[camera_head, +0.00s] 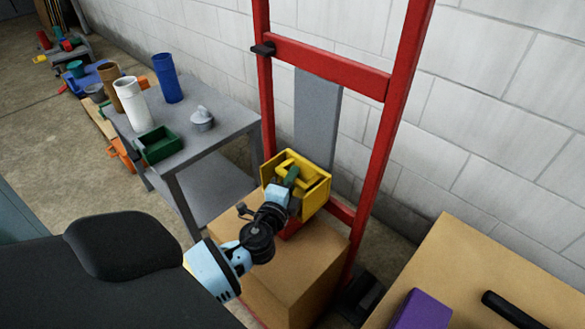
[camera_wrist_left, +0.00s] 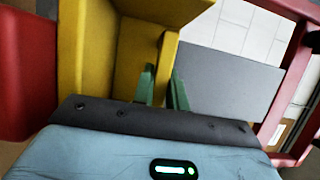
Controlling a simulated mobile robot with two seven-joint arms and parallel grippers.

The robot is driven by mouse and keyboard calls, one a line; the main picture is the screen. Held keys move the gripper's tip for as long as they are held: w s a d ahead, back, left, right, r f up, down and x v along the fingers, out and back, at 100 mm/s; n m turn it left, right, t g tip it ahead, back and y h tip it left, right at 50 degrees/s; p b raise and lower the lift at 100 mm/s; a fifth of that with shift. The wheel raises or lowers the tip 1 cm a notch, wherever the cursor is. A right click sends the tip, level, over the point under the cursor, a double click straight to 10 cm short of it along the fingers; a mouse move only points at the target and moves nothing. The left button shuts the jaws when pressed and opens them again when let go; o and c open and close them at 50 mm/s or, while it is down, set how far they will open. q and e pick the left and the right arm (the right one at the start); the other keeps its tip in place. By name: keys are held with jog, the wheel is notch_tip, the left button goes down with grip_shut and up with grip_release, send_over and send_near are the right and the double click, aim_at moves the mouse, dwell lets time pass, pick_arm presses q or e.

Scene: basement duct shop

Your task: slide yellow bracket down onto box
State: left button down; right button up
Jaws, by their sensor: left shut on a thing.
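The yellow bracket (camera_head: 318,190) is a box-like, open-topped piece in front of the red upright frame in the head view. It fills the upper left of the left wrist view (camera_wrist_left: 130,50). My left gripper (camera_head: 290,178) has its green fingers shut on a thin wall of the bracket, one finger on each side in the wrist view (camera_wrist_left: 163,88). The brown cardboard box (camera_head: 295,265) is below the bracket. A red piece (camera_head: 291,229) shows between them, partly hidden by my arm, so I cannot tell what the bracket touches. My right gripper is out of view.
A red frame (camera_head: 390,110) with a grey upright plate (camera_head: 317,115) stands behind the bracket, against the block wall. A grey table (camera_head: 225,125) with cups and a green tray (camera_head: 158,145) is left. A tan tabletop (camera_head: 455,265) with a purple block (camera_head: 422,311) is right.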

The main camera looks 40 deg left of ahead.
pick_arm(q)
jog(key=shift+s+f, duration=0.1)
jog(key=shift+f, duration=0.25)
jog(key=c, duration=1.4)
grip_release()
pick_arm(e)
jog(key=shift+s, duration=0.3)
pick_arm(q)
jog(key=shift+r, duration=0.1)
jog(key=v, duration=0.6)
jog(key=shift+v, duration=0.85)
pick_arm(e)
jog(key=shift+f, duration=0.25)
pick_arm(q)
jog(key=shift+s, duration=0.1)
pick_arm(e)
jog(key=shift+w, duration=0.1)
